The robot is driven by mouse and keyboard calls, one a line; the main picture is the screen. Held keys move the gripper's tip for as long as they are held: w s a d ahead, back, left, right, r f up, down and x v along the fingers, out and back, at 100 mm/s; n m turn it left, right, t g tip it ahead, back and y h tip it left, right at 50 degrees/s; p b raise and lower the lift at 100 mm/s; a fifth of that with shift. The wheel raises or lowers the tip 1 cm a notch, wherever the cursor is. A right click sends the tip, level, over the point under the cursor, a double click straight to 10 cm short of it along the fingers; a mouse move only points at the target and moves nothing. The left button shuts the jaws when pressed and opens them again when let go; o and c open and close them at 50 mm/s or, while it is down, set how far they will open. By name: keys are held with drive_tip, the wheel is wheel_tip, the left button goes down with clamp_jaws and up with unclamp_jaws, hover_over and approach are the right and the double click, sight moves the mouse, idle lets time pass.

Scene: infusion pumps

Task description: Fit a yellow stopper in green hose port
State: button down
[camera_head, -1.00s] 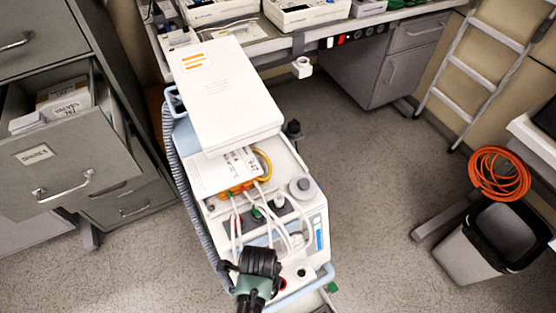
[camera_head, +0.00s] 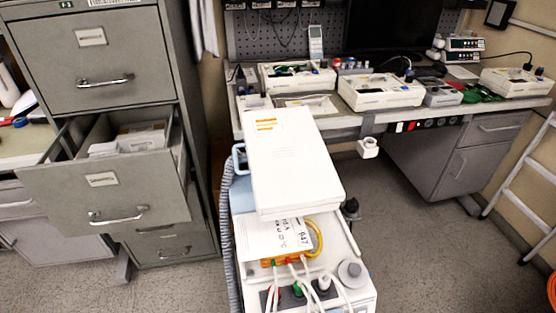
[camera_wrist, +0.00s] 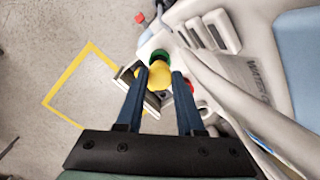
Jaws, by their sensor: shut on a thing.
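In the wrist view my gripper (camera_wrist: 158,76) is shut on a round yellow stopper (camera_wrist: 160,74), held between the tips of its two dark blue fingers. A green ring, apparently the green hose port (camera_wrist: 158,55), shows directly beyond the stopper at the edge of the white machine. The stopper overlaps the green part in this view. I cannot tell whether they touch or whether the stopper sits in the port. The head view shows neither my gripper nor the stopper.
A red cap (camera_wrist: 142,18) is near the port. A yellow outline (camera_wrist: 65,85) marks open floor. A cabinet with an open drawer (camera_head: 105,205) and a bench (camera_head: 345,125) stand around.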

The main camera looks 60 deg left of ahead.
drive_tip(key=shift+f+b, duration=1.05)
drive_tip(key=shift+f, duration=0.6)
drive_tip(key=shift+c, duration=2.2)
unclamp_jaws()
drive_tip(key=shift+r, duration=0.1)
wheel_tip(320, 180, up, 13)
drive_tip(key=p, duration=0.3)
